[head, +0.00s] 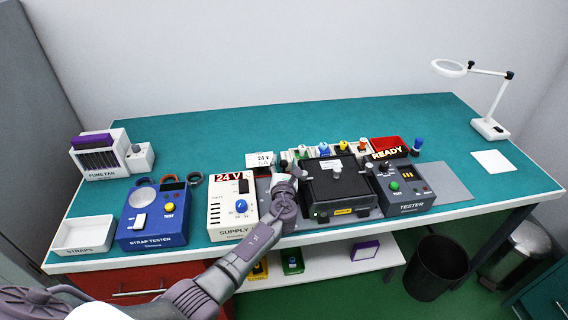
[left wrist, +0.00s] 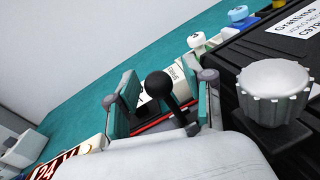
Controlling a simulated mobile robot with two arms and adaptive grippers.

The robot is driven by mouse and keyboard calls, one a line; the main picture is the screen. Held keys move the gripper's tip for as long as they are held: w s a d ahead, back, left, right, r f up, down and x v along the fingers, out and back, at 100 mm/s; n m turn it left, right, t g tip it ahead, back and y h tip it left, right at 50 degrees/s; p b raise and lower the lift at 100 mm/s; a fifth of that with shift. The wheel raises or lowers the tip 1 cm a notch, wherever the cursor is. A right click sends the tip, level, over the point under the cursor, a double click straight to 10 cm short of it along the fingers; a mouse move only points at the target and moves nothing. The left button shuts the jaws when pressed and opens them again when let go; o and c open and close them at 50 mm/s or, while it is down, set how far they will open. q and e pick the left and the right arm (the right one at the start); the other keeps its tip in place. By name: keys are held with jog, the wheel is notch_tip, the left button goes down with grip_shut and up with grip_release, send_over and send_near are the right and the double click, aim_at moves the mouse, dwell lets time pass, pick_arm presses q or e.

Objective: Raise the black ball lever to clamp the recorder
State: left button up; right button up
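The black recorder (head: 340,188) sits on the bench in the head view, with a silver knob on its top. The black ball lever (left wrist: 160,86) stands between the two fingers of my left gripper (left wrist: 163,98), with visible gaps on both sides. The gripper is open around it. In the head view my left gripper (head: 291,176) is just left of the recorder and mostly hides the lever. My right gripper is not in view.
The 24 V supply box (head: 232,204) stands close left of my gripper. The tester (head: 404,187) stands right of the recorder. Small coloured-topped items (head: 343,147) line up behind it. A magnifier lamp (head: 489,127) is at far right. The bench's back is clear.

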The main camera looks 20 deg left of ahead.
pick_arm(q)
jog(key=shift+s, duration=0.1)
jog(key=v, duration=0.7)
jog(key=shift+s, duration=0.2)
jog(key=shift+d+f, duration=0.1)
dwell(0.4)
